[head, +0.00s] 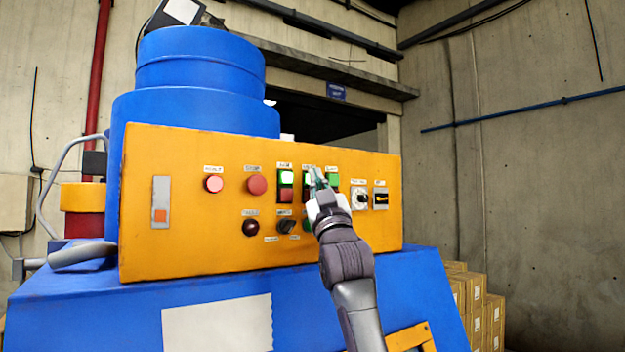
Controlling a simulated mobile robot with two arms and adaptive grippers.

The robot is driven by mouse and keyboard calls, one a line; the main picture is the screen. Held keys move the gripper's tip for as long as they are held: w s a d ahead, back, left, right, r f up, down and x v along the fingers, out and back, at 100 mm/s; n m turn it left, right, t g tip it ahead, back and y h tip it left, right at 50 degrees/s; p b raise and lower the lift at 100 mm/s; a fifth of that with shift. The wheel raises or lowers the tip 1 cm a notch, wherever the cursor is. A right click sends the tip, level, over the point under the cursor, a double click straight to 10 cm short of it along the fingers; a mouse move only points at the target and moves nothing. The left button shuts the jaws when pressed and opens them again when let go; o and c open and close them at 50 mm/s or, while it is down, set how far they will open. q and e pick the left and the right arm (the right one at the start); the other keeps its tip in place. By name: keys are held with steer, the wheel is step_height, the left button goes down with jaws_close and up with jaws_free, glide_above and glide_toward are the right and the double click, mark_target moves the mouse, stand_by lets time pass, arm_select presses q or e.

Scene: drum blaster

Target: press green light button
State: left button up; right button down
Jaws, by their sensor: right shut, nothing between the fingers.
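An orange control panel (200,245) is fixed to the blue machine. Its upper row holds a green-over-red button pair (285,178), a second switch partly hidden behind my gripper, and a green button (333,180) to the right of it. Part of a round green button or lamp (307,225) shows in the lower row beside my wrist. My right gripper (318,178) is shut and empty, with its fingertips in front of the second switch and just left of the green button. I cannot tell whether the tips touch the panel. My left gripper is not in view.
Two red round buttons (257,185) (213,184), a black selector knob (286,227), a dark red round lamp (251,228) and a white-plated rotary switch (361,198) share the panel. Cardboard boxes (477,305) stand at the right.

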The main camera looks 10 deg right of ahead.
steer(key=shift+s+d+f+b, duration=0.1)
steer(key=shift+s+d+b, duration=0.2)
steer(key=shift+s+b, duration=0.45)
steer(key=s+b, duration=0.1)
steer(key=s+d+b, duration=0.1)
steer(key=s, duration=0.1)
steer(key=s+b, duration=0.1)
steer(key=shift+s+d, duration=0.35)
steer(key=shift+s, duration=0.05)
stand_by(0.8)
